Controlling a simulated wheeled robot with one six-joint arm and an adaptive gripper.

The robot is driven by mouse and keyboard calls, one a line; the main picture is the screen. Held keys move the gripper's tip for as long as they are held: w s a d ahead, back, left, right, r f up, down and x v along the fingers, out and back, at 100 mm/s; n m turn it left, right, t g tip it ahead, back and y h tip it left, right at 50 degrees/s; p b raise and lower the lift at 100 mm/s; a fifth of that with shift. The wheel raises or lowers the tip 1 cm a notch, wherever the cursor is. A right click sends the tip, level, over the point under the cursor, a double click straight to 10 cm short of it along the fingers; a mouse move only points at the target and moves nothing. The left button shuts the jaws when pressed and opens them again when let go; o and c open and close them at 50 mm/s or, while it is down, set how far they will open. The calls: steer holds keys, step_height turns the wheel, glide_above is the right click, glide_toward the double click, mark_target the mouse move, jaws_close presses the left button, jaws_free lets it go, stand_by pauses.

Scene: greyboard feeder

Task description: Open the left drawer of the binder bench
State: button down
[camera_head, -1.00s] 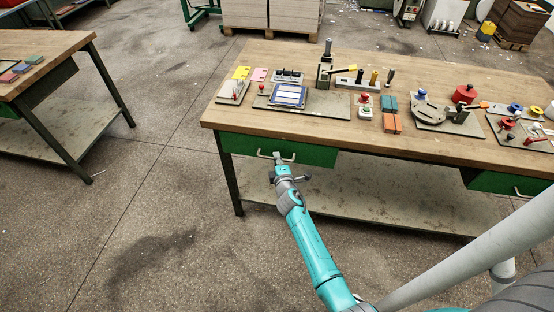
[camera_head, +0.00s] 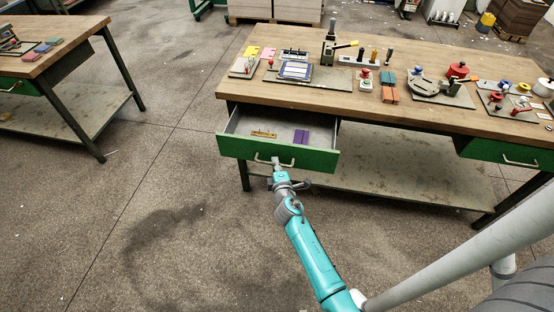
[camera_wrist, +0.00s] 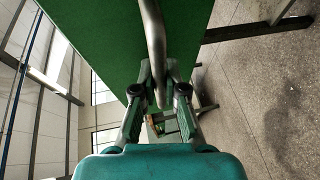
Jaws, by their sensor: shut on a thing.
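The left drawer (camera_head: 300,156) of the binder bench (camera_head: 400,127) is pulled out, with its green front well ahead of the wooden top's edge. Inside lie a yellow-orange item (camera_head: 264,134) and a purple item (camera_head: 301,136) on the grey drawer floor. My gripper (camera_head: 276,164) is at the drawer's handle (camera_head: 262,160), in front of the green panel. In the wrist view the handle (camera_wrist: 153,35) is a pale metal bar running between the two fingers of my gripper (camera_wrist: 160,88), which are shut on it. The green drawer front (camera_wrist: 110,35) is close behind.
The right drawer (camera_head: 505,153) of the bench is shut. Tools, blocks and cards stand on the bench top. A lower shelf (camera_head: 400,180) spans the bench legs. Another bench (camera_head: 60,50) stands at the left. The floor (camera_head: 160,210) between and in front is clear.

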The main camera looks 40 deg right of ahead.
steer(key=s+a, duration=0.7)
steer(key=a, duration=0.2)
steer(key=shift+s+a, duration=0.2)
steer(key=shift+a, duration=0.05)
steer(key=c, duration=1.2)
jaws_free()
steer(key=v, duration=1.2)
